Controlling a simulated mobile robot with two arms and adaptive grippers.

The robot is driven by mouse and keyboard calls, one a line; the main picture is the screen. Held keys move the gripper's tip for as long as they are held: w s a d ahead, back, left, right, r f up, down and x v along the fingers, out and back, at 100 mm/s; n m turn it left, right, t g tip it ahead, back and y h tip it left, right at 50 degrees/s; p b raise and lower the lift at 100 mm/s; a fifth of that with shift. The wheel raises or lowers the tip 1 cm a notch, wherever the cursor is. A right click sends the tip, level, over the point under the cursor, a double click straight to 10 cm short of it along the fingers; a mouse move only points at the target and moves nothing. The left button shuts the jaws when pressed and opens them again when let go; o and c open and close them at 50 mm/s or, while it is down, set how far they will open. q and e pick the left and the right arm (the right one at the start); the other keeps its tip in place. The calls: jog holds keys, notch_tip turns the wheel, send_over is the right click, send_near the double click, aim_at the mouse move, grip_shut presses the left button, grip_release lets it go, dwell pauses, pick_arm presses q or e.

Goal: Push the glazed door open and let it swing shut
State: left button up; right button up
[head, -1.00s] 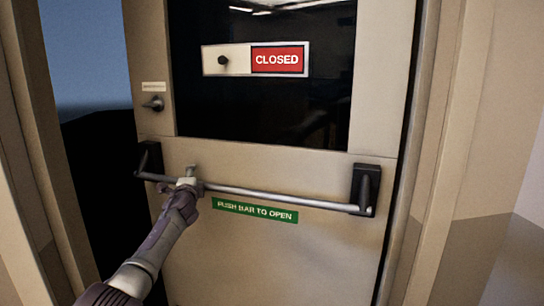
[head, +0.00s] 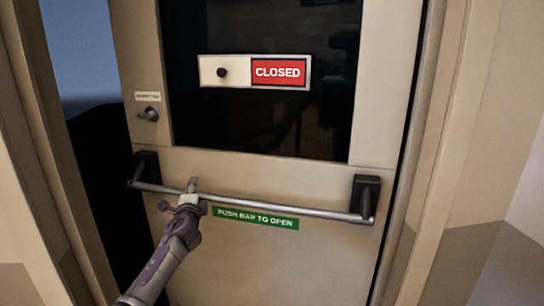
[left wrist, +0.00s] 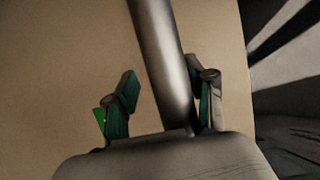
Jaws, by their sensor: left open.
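The glazed door (head: 290,265) stands ajar, with a gap along its left side onto a dark ground and blue sky. It has a dark glass pane and a silver push bar (head: 270,204) between two black end brackets. My left gripper (head: 187,198) is at the left part of the bar. In the left wrist view its two green-padded fingers are open, one on each side of the bar (left wrist: 163,60). Whether they touch it I cannot tell. My right gripper is out of view.
The door frame shows at the left (head: 45,170) and at the right (head: 437,150). A small black handle (head: 149,114) sits above the bar. A red CLOSED sign (head: 279,72) is on the pane, and a green PUSH BAR TO OPEN label (head: 255,218) is below the bar.

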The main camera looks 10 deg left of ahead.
pick_arm(q)
jog(key=a+r+p+v, duration=0.1)
jog(key=r+p+v, duration=0.15)
jog(key=v, duration=2.15)
jog(key=a+r+p+v, duration=0.15)
jog(key=p+v, duration=0.25)
jog(key=v, duration=1.9)
jog(key=s+d+f+n+g+h, duration=0.2)
jog(key=f+g, duration=0.2)
jog(key=f, duration=1.5)
jog(key=s+d+f+n+g+h, duration=0.15)
jog(key=f+g, duration=0.25)
jog(key=f, duration=1.5)
jog(key=s+a+f+n+g+h, duration=0.1)
jog(key=s+f+n+g, duration=0.7)
jog(key=s+f, duration=1.5)
jog(key=shift+s+a+n, duration=0.4)
jog(key=shift+s+n, duration=0.15)
jog(key=shift+s, duration=0.5)
